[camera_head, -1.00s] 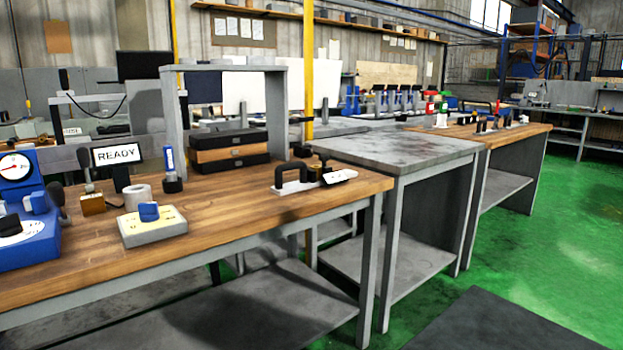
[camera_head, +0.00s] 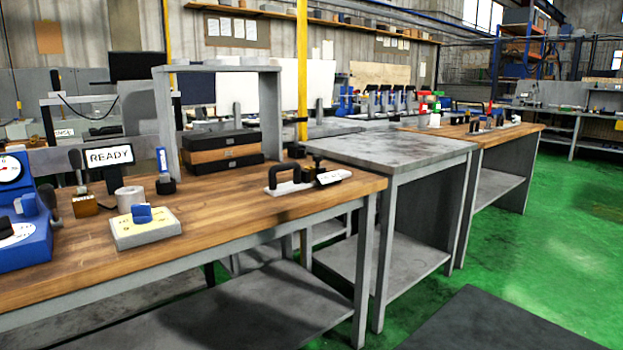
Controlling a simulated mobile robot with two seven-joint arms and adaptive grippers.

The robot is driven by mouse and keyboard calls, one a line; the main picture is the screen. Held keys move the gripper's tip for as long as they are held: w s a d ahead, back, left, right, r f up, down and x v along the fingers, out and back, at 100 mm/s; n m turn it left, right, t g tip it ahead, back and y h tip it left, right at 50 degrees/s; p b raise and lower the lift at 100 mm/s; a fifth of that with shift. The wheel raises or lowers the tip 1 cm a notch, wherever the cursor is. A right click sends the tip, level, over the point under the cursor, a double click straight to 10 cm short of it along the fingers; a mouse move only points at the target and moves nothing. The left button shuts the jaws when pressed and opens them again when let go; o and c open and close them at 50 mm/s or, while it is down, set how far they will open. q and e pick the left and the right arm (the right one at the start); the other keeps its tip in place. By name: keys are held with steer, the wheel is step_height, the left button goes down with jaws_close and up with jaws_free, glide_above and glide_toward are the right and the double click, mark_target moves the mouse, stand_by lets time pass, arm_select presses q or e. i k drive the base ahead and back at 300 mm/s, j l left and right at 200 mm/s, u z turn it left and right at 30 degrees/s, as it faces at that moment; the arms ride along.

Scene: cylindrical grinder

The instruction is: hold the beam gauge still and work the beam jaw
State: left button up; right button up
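A small device with a light flat base, a black arched handle and a dark knob lies near the right end of the wooden bench; it looks like the beam gauge (camera_head: 288,188). A white label plate (camera_head: 336,177) sits at its right end. I cannot make out the beam jaw at this size. No gripper touches the device. Neither of my grippers is in view.
The wooden bench (camera_head: 240,212) also holds a READY display (camera_head: 109,157), a box with a blue knob (camera_head: 145,229), a blue dial instrument (camera_head: 35,240) and stacked black and brown cases (camera_head: 222,152) under a grey frame (camera_head: 168,110). A grey metal-topped table (camera_head: 390,150) stands to the right.

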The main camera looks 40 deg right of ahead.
mark_target(317, 158)
steer(key=l, duration=0.95)
steer(key=k+l, duration=0.15)
steer(key=l, duration=0.8)
